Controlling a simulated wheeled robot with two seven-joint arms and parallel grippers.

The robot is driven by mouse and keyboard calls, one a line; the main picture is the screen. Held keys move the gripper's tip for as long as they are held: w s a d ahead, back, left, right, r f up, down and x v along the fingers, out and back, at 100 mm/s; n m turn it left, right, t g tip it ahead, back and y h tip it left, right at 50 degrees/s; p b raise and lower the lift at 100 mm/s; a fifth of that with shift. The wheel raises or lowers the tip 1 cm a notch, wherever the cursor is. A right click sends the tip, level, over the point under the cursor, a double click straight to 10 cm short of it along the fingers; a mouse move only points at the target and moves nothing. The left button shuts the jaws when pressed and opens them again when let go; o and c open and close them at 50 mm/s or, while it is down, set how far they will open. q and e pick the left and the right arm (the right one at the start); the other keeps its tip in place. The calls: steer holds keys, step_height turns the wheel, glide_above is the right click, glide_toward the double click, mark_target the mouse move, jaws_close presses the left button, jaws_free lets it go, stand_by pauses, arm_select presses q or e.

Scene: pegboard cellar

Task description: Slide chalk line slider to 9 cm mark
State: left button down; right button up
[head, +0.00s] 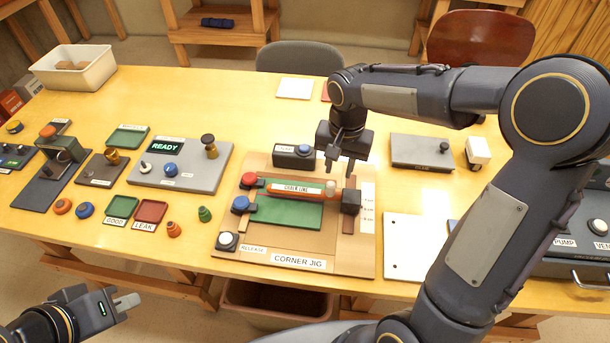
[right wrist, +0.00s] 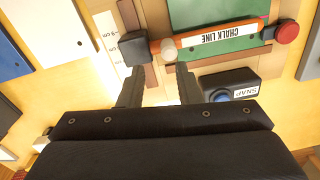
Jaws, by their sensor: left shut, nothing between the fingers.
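The corner jig (head: 225,215) lies mid-table with an orange bar labelled CHALK LINE (head: 290,189) across its green plate. At the bar's right end are a pale round knob (head: 330,187) and a black block (head: 351,201), apparently the slider, on a brown strip beside a white cm scale (head: 367,192). The block's exact reading is too small to tell. My right gripper (head: 339,168) points down, open and empty, just behind the bar's right end. In the right wrist view, its fingers (right wrist: 157,75) are close to the black block (right wrist: 135,47); contact is unclear. My left gripper (head: 128,302) is shut and empty at lower left.
A black SNAP box with a blue button (head: 294,157) stands close behind the bar. Red (head: 249,180), blue (head: 240,204) and white (head: 228,240) buttons line the jig's left side. A grey box (head: 420,151) and white plate (head: 403,250) lie to the right.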

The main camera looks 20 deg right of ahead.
mark_target(331, 184)
steer(key=shift+w+a+f, duration=0.25)
steer(key=shift+w+a, duration=0.15)
steer(key=shift+w, duration=0.15)
steer(key=shift+w+a+f, duration=0.15)
steer(key=shift+f, duration=0.1)
step_height(331, 184, down, 8)
steer(key=shift+r+p, duration=0.25)
steer(key=shift+p, duration=0.2)
jaws_close()
